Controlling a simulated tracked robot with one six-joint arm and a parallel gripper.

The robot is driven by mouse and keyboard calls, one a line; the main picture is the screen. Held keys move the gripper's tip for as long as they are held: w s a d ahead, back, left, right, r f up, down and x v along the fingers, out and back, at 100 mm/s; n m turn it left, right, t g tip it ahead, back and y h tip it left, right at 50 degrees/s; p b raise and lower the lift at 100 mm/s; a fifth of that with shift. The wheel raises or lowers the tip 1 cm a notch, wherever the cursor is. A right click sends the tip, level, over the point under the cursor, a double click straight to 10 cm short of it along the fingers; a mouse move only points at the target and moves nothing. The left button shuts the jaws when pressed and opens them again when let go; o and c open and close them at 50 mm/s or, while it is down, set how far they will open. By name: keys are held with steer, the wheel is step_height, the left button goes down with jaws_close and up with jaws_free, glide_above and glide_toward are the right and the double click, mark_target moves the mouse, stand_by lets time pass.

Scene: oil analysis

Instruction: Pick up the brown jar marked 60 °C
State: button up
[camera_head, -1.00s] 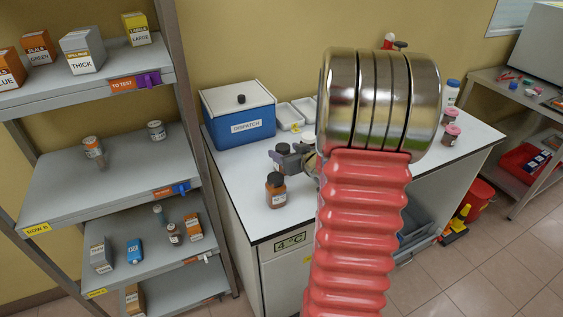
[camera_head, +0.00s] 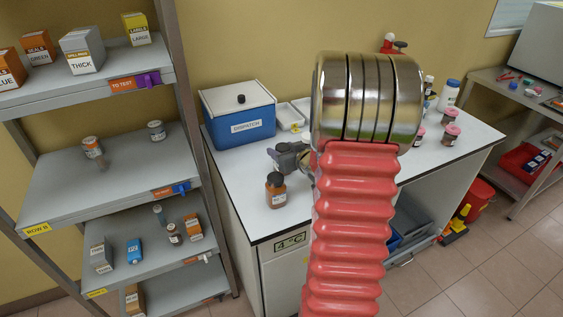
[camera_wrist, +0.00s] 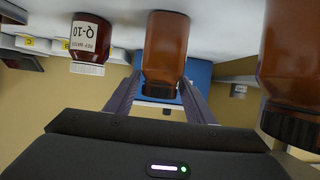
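My gripper (camera_wrist: 161,78) is open in the wrist view, which is upside down. A brown jar (camera_wrist: 166,50) with a black cap stands in line with the gap between its fingers. I cannot tell whether it is fully between them; no contact shows. A larger-looking brown jar (camera_wrist: 292,60) is at the right. In the head view, my gripper (camera_head: 288,156) is low over the white bench, just behind a brown jar (camera_head: 276,192) with a black cap. No 60 °C mark is readable.
The blue DISPATCH box (camera_head: 240,112) stands behind my gripper, with white trays (camera_head: 289,117) beside it. Pink-capped jars (camera_head: 449,134) and a blue-capped bottle (camera_head: 448,95) stand at the bench's right. A shelf rack (camera_head: 100,180) is at the left. My arm hides the bench's middle.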

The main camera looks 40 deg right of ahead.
steer(key=shift+f, duration=0.1)
steer(key=c, duration=0.9)
steer(key=shift+r, duration=0.55)
steer(key=shift+c, duration=1.4)
step_height(320, 180, up, 9)
steer(key=shift+r, duration=0.1)
jaws_close()
